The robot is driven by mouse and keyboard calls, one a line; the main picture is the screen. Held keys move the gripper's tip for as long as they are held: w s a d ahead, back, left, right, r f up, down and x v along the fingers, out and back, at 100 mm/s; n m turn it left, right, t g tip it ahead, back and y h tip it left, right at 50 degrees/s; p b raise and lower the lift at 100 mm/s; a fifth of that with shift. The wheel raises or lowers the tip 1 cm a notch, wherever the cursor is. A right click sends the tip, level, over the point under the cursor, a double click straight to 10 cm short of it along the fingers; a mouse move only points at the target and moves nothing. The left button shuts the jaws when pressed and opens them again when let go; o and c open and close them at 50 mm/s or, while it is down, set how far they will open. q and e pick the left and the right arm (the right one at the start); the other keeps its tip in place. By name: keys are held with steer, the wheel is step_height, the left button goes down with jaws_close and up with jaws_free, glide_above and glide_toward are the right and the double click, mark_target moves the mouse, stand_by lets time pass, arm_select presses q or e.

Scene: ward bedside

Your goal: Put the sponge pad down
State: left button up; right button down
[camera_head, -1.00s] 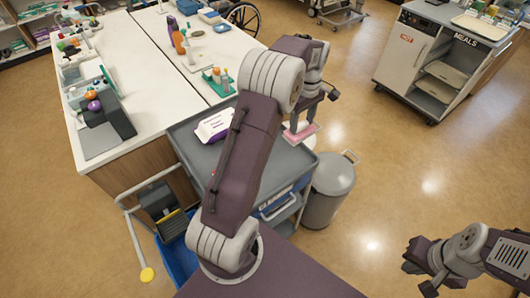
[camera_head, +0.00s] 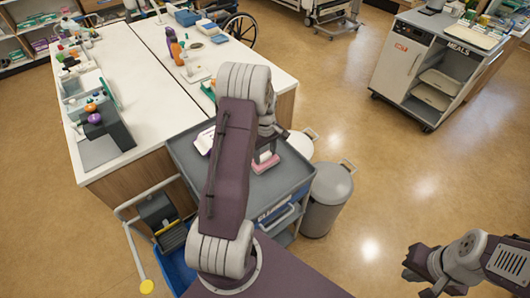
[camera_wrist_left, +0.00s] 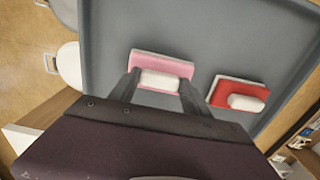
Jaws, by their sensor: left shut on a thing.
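The pink sponge pad (camera_head: 266,164) has a white grip block on top. My left gripper (camera_head: 265,147) is shut on it over the grey tray top of the trolley (camera_head: 285,178). In the left wrist view the pink pad (camera_wrist_left: 178,67) lies between the two fingertips (camera_wrist_left: 158,82), with the fingers at either end of the white block. The pad is at or just above the tray surface; I cannot tell whether it touches. My right gripper (camera_head: 416,272) is at the lower right, away from the trolley, empty, with its fingers apart.
In the left wrist view a red pad with a white block (camera_wrist_left: 224,91) lies on the tray right of the pink pad. A white pack (camera_head: 204,140) is on the tray, partly hidden by my arm. A grey bin (camera_head: 327,200) stands right of the trolley. A white table (camera_head: 150,90) adjoins behind.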

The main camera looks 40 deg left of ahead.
mark_target(265, 156)
arm_select(q)
steer(key=shift+f, duration=0.15)
steer(key=o, duration=1.2)
step_height(265, 156, up, 12)
steer(key=r, duration=0.1)
steer(key=s+d+f+m, duration=0.2)
steer(key=s+d+m, duration=0.5)
steer(key=d, duration=0.2)
steer(key=s+d+f+m+t, duration=0.1)
steer(key=s+d+f+m, duration=0.2)
steer(key=s+d+m, duration=0.4)
steer(key=shift+d+m, duration=0.3)
steer(key=shift+d, duration=0.75)
